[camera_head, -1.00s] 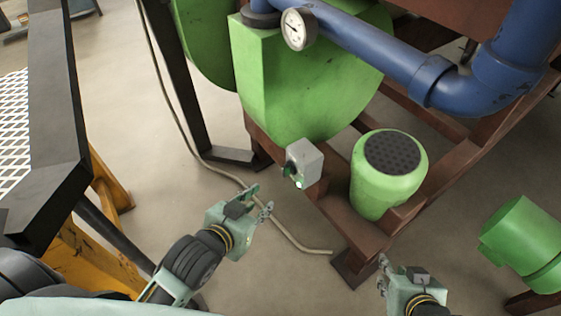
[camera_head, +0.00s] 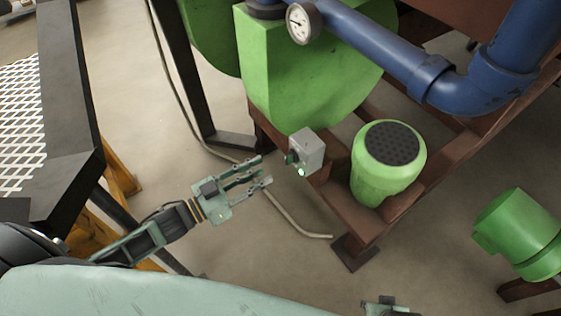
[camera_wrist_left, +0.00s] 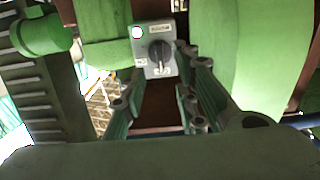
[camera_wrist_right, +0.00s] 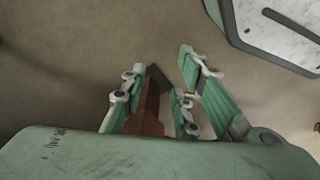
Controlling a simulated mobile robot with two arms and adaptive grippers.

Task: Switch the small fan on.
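The small grey switch box (camera_head: 308,150) is on the brown frame at the front of the green fan (camera_head: 300,85). The left wrist view shows its black rotary knob (camera_wrist_left: 159,52), a lit green-white lamp (camera_wrist_left: 137,32) and labels too small to read. The knob's grip looks near vertical. My left gripper (camera_head: 266,171) points at the box from the left, fingers apart and empty, a short gap from the knob. In its wrist view the knob appears beyond the space between the fingers. My right gripper (camera_wrist_right: 165,75) is open and empty, mostly below the head view.
A green motor (camera_head: 385,165) with a dark perforated cap stands right of the box. A blue pipe (camera_head: 380,50) with a gauge (camera_head: 300,22) runs above. A cable (camera_head: 290,220) lies on the floor. A black-framed mesh platform (camera_head: 80,165) is at left, another green motor (camera_head: 520,235) at right.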

